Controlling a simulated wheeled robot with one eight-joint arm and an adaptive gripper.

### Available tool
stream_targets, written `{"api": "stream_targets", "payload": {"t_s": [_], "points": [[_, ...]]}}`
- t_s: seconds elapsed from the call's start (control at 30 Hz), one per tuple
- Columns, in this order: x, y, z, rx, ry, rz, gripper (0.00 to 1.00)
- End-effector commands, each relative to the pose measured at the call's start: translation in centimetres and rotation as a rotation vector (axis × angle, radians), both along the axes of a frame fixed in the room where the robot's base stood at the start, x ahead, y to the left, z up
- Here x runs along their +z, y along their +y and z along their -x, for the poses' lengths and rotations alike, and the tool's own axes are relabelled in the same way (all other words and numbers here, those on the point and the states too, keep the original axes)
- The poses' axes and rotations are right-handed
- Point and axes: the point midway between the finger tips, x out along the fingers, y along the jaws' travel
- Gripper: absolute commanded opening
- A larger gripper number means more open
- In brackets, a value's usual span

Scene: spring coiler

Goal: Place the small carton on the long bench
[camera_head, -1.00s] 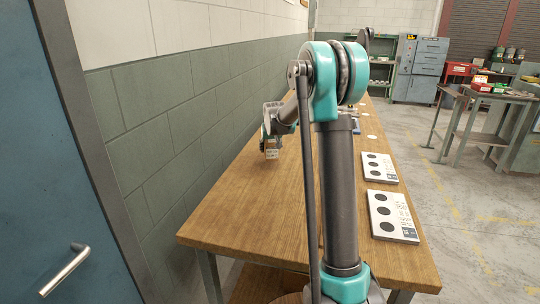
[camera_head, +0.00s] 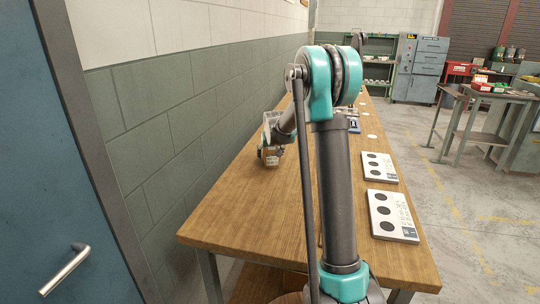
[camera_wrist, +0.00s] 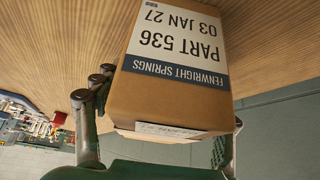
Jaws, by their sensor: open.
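The small carton (camera_wrist: 175,75) is a brown box with a white and dark blue label reading "Fenwright Springs, Part 536". In the wrist view it appears upside down and fills the middle, against the wood of the long bench (camera_wrist: 60,45). My gripper (camera_wrist: 165,108) is open, with one finger at each side of the carton. In the head view my gripper (camera_head: 270,156) is low over the left part of the long bench (camera_head: 235,215), near the wall. The carton is small and partly hidden there. The exact contact under it cannot be told.
Two white boards with black discs, a near one (camera_head: 393,217) and a farther one (camera_head: 379,167), lie along the bench's right edge. A green block wall (camera_head: 150,135) runs along the left. A blue door (camera_head: 50,200) is near left. The bench's front left is clear.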

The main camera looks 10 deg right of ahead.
Motion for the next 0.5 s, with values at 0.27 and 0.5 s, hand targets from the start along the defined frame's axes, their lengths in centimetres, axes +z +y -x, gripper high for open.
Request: {"api": "stream_targets", "payload": {"t_s": [0.27, 0.5], "points": [[0.8, 0.0, 0.4, 0.0, 0.0, 0.0, 0.7], [4.3, 0.0, 2.6, 0.0, 0.0, 0.0, 0.7]]}}
